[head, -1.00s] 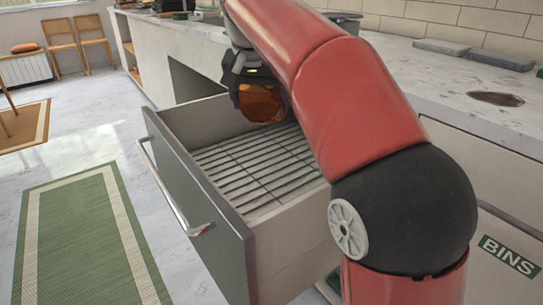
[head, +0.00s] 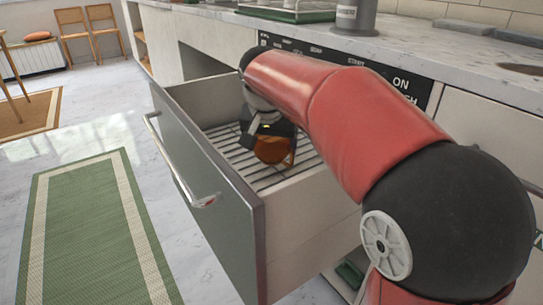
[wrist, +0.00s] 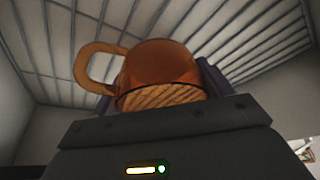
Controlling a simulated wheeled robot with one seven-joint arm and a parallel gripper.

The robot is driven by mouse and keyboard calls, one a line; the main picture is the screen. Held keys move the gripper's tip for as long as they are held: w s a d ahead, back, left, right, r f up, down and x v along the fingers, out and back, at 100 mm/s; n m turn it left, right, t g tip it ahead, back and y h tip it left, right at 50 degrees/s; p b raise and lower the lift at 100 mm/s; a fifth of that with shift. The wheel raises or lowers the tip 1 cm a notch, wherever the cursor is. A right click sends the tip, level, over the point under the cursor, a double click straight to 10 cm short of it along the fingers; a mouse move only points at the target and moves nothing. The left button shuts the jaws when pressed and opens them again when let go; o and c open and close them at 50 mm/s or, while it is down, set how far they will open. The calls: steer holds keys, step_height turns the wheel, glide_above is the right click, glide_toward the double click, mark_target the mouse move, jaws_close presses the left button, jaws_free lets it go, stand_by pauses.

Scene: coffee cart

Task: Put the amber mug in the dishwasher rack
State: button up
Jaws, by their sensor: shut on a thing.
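The amber mug (head: 272,149) is low inside the pulled-out dishwasher drawer, over the slatted rack (head: 222,138). My gripper (head: 266,131) is shut on the mug. In the wrist view the mug (wrist: 160,68) sits between the fingers of my gripper (wrist: 158,88), with its handle to the left. The rack's bars (wrist: 60,70) show behind it. I cannot tell whether the mug touches the bars. The rack shows no other dishes in the visible part. My arm hides part of the drawer's far right side.
The drawer front (head: 207,180) with its bar handle (head: 170,165) stands out over the floor. A panel with lettering (head: 400,82) runs under the marble counter (head: 420,45). A green rug (head: 95,220) lies on the clear floor at left.

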mark_target(272, 154)
steer(key=shift+f, duration=1.45)
steer(key=shift+f+b, duration=0.15)
steer(key=shift+b, duration=0.15)
steer(key=o, duration=1.1)
steer(key=shift+c, duration=0.2)
steer(key=p+v, duration=0.2)
steer(key=v, duration=1)
steer(key=shift+w, duration=0.1)
